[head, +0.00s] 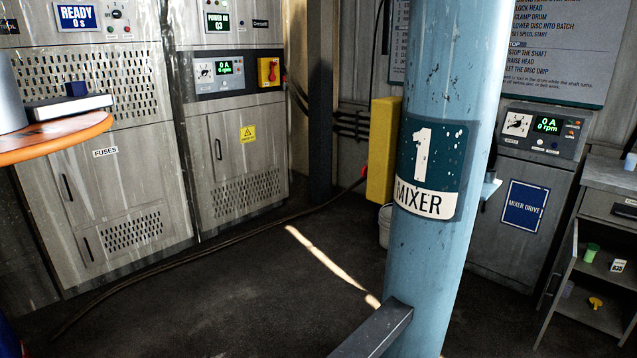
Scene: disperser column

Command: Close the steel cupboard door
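A grey steel cupboard (612,181) stands at the right edge, partly cut off by the frame. Its front is open and its shelves show. A narrow grey panel (558,275) at its left side looks like its door, swung out toward me and seen nearly edge-on. Inside are a green cup (591,252), a small white label or card (618,266) and a yellow item (596,302). Neither of my grippers is in the head view.
A thick light-blue column (435,270) marked "1 MIXER" stands between me and the cupboard, with a dark grey bar (375,335) at its foot. An orange round tabletop (60,135) juts in at left. A cable (190,257) crosses the otherwise open floor. Closed grey cabinets (240,165) line the back.

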